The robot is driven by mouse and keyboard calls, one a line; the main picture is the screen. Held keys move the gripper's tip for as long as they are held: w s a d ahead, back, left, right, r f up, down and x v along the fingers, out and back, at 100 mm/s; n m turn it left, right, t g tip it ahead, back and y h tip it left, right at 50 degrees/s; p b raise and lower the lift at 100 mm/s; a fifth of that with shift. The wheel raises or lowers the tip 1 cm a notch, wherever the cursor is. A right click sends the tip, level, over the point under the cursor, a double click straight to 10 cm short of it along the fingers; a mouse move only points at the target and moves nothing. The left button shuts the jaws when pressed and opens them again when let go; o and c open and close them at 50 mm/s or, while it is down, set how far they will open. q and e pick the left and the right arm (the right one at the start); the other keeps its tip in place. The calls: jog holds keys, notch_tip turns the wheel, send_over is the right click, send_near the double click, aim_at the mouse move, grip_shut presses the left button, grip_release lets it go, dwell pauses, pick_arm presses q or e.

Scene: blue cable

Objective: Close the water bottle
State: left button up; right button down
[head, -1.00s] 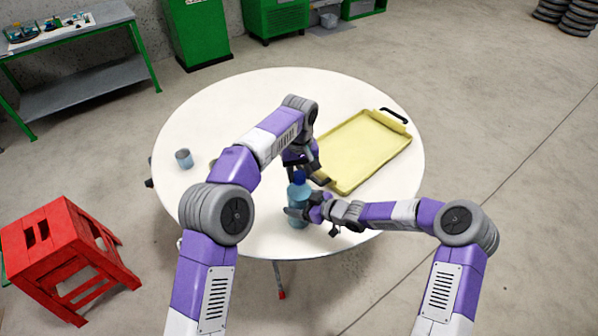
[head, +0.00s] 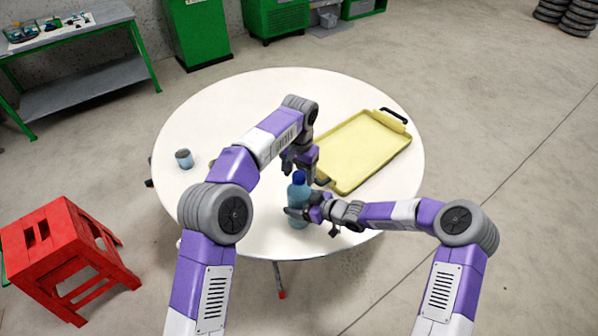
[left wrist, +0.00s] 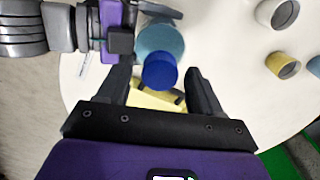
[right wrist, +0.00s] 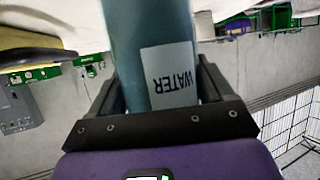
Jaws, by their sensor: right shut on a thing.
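The water bottle (head: 298,208) is translucent blue-teal and stands upright near the table's front edge. Its dark blue cap (head: 299,178) is at the top of the bottle; how tightly it sits cannot be told. My right gripper (head: 303,212) is shut around the bottle's body from the right. In the right wrist view the bottle (right wrist: 150,40) with its white WATER label lies between the fingers. My left gripper (head: 298,168) is just above and behind the cap. In the left wrist view its fingers (left wrist: 160,88) are wide apart, and the cap (left wrist: 160,72) appears between them, apart from both.
The round white table (head: 250,100) holds a yellow tray (head: 362,150) to the right of the bottle and a small blue-grey cup (head: 184,159) at the left. More cups show in the left wrist view (left wrist: 277,12). A red stool (head: 65,255) stands at the left.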

pick_arm(q)
jog(key=shift+r, duration=2.3)
jog(key=shift+c, duration=0.5)
jog(key=shift+a+n, duration=0.1)
jog(key=shift+n, duration=0.4)
jog(key=n, duration=0.2)
jog(key=shift+a+r+n, duration=0.2)
jog(key=shift+r+n, duration=0.1)
jog(key=r+n, duration=0.1)
jog(key=n, duration=0.1)
jog(key=shift+w+r+n, duration=0.1)
jog(key=shift+n, duration=0.2)
jog(key=shift+d+r+n, duration=0.35)
jog(key=shift+r+n, duration=0.45)
jog(key=shift+n, duration=0.4)
